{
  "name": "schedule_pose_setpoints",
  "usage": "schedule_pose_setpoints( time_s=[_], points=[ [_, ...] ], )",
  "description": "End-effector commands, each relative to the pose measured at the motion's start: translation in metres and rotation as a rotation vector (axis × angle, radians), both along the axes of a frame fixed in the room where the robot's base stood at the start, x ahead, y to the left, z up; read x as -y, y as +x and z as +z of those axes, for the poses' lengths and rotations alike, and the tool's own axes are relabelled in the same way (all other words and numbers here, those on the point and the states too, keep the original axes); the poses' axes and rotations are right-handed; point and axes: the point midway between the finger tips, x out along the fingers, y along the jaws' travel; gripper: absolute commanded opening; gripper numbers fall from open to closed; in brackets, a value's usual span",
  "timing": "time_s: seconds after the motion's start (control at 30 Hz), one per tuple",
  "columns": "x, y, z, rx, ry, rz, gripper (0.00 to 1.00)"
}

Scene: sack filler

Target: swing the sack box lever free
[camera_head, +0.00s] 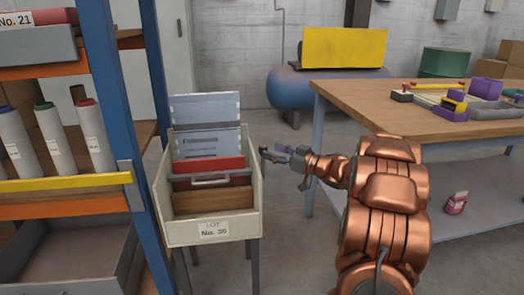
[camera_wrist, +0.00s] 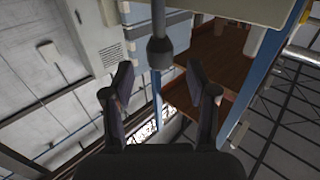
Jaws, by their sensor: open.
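The sack box (camera_head: 212,231) is a cream open-topped bin on legs, labelled "LOT No. 35", left of centre in the head view. It holds a red panel (camera_head: 209,165) with a pale handle and grey-blue printed sheets (camera_head: 208,142). My gripper (camera_head: 279,155) is just right of the box, near its upper right side. In the wrist view my gripper (camera_wrist: 159,78) has its fingers spread. A grey rod with a thick dark end, which looks like the lever (camera_wrist: 159,48), hangs between and ahead of the fingertips. Contact is not visible.
A blue-posted shelf (camera_head: 111,85) with several bottles stands close left of the box. A wooden workbench (camera_head: 345,93) with tools is at right. A blue tank (camera_head: 290,90) lies behind. Bare floor shows between box and bench.

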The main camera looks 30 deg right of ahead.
Motion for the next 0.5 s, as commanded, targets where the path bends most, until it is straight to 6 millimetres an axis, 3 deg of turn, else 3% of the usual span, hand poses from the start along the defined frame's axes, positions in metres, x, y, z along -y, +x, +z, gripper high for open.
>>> schedule_pose_setpoints(
  time_s=[0.2, 0.5],
  points=[
    [-0.013, 0.028, -0.003, -0.002, 0.000, 0.002, 0.58],
    [-0.021, 0.045, -0.001, -0.001, -0.002, 0.002, 0.58]
  ],
)
